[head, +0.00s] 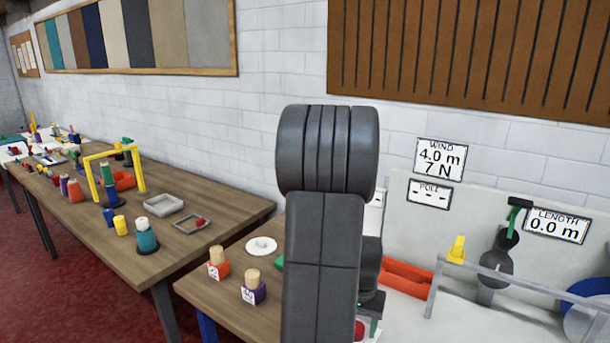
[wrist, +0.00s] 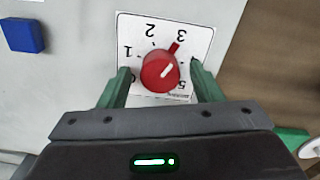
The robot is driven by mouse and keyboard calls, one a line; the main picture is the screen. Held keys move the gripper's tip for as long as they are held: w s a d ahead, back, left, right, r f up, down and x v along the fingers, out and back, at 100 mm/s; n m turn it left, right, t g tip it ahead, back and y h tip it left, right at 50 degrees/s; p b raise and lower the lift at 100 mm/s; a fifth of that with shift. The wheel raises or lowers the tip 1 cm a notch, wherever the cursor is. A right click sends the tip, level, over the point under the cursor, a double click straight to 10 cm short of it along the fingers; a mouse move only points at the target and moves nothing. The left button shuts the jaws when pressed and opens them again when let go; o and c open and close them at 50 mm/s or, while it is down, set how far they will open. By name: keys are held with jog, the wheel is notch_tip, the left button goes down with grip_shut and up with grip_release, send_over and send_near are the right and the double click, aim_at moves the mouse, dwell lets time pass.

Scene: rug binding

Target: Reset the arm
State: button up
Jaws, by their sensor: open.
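My gripper (wrist: 160,80) is open in the wrist view, its two green fingers on either side of a red knob (wrist: 158,74). A gap shows on both sides of the knob, more clearly on the right; I cannot tell whether the left finger touches it. The knob sits on a white dial plate (wrist: 190,36) with printed numbers, and its red pointer is near the 3. In the head view my upright arm hides most of the gripper. A bit of red (head: 360,328) shows beside the arm, low down.
A blue block (wrist: 22,35) lies near the dial. The head view shows an orange tray (head: 407,279), a yellow piece (head: 457,250), a clear rail (head: 520,277) and a green-handled tool (head: 515,215) right of my arm. Labelled spools (head: 253,293) stand on a wooden table left.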

jog(key=n+p, duration=0.1)
jog(key=n, duration=0.6)
jog(key=shift+r+p, duration=0.1)
jog(key=shift+p, duration=0.3)
notch_tip(320, 180, up, 12)
dwell(0.4)
